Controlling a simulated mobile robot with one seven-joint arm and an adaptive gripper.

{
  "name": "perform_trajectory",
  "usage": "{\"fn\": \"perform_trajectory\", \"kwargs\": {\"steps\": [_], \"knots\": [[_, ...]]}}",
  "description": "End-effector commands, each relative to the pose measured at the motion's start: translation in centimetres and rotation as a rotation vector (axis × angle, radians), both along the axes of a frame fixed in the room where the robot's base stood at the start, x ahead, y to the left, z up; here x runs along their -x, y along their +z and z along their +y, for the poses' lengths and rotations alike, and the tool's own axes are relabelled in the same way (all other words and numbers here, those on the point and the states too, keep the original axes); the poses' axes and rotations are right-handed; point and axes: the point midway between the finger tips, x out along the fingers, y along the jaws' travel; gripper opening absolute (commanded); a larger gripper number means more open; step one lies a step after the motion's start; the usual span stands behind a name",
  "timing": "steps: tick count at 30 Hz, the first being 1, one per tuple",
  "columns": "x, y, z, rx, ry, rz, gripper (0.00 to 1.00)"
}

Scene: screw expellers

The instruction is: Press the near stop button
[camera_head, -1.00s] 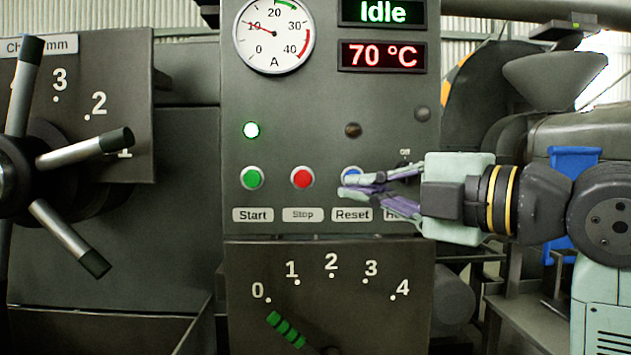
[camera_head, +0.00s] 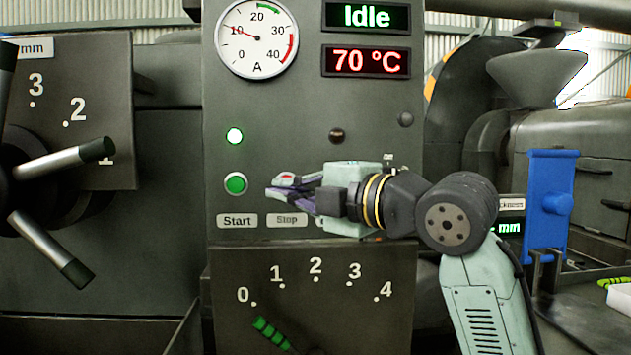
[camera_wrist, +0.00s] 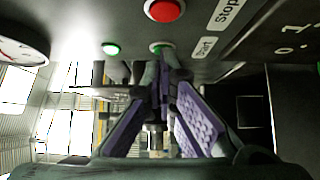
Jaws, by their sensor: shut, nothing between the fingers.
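The red stop button (camera_wrist: 164,9) shows at the top edge of the wrist view, beside its Stop label (camera_wrist: 226,14). In the head view only a small red part of the stop button (camera_head: 287,176) shows; my gripper hides the rest. My gripper (camera_head: 270,189) reaches in from the right across the panel, its fingertips pointing left between the Stop and Start buttons. In the wrist view my gripper (camera_wrist: 163,72) has its fingertips together and empty, below the red button and apart from it in the picture. Contact with the panel cannot be told.
The green Start button (camera_head: 235,183) is just left of the fingertips, under a lit green lamp (camera_head: 235,136). The Reset button is hidden behind my gripper. A numbered dial plate (camera_head: 310,310) is below. A spoked handwheel (camera_head: 60,160) stands at the left.

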Motion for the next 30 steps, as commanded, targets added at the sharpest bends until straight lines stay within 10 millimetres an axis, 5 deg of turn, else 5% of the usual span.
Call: {"fn": "perform_trajectory", "kwargs": {"steps": [6, 30], "knots": [[-2.7, 0.2, -0.3, -0.004, -0.003, 0.004, 0.00], [-5.3, 0.0, -0.3, -0.004, -0.004, 0.003, 0.00]]}}
